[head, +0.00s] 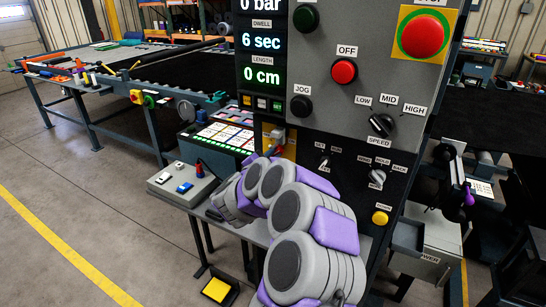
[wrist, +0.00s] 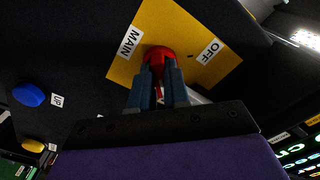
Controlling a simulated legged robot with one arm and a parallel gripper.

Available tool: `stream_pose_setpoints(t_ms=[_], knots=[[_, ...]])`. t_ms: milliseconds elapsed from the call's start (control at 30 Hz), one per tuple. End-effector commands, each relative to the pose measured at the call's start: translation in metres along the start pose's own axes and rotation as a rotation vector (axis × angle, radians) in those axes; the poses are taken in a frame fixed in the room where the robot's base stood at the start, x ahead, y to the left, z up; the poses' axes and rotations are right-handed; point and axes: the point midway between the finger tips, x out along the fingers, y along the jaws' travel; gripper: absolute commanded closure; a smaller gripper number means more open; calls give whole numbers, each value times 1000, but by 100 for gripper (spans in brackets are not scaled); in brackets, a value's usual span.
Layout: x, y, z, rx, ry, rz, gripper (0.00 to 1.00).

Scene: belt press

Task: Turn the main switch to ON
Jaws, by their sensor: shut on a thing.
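The main switch is a red knob (wrist: 158,53) on a yellow plate (wrist: 200,28) in the wrist view. The plate carries the labels MAIN and OFF; no ON label can be read. My gripper (wrist: 161,70) has its two grey-blue fingers closed on the knob, one on each side. The fingers cover part of the knob, so its exact angle is hard to tell. In the head view, part of a yellow plate (head: 290,147) shows on the panel below the display, mostly behind my arm. My gripper cannot be made out there.
A blue button (wrist: 28,95) and a yellow button (wrist: 33,145) sit on the dark panel. In the head view, the grey panel bears a red emergency button (head: 422,35), a red OFF button (head: 344,71) and a SPEED knob (head: 382,124). A small grey box (head: 183,184) stands left of my arm.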

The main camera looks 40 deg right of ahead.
Motion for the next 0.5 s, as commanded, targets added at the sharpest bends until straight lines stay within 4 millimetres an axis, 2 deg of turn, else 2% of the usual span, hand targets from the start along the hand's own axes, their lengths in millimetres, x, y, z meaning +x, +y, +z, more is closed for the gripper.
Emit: stream_pose_setpoints(t_ms=[167, 200, 433, 500], knots=[[-1, 2, 2, -1, -4, 5, 100], [-1, 2, 2, -1, -4, 5, 80], [2, 2, 2, -1, -2, 5, 58], [3, 3, 1, 0, -3, 5, 58]])
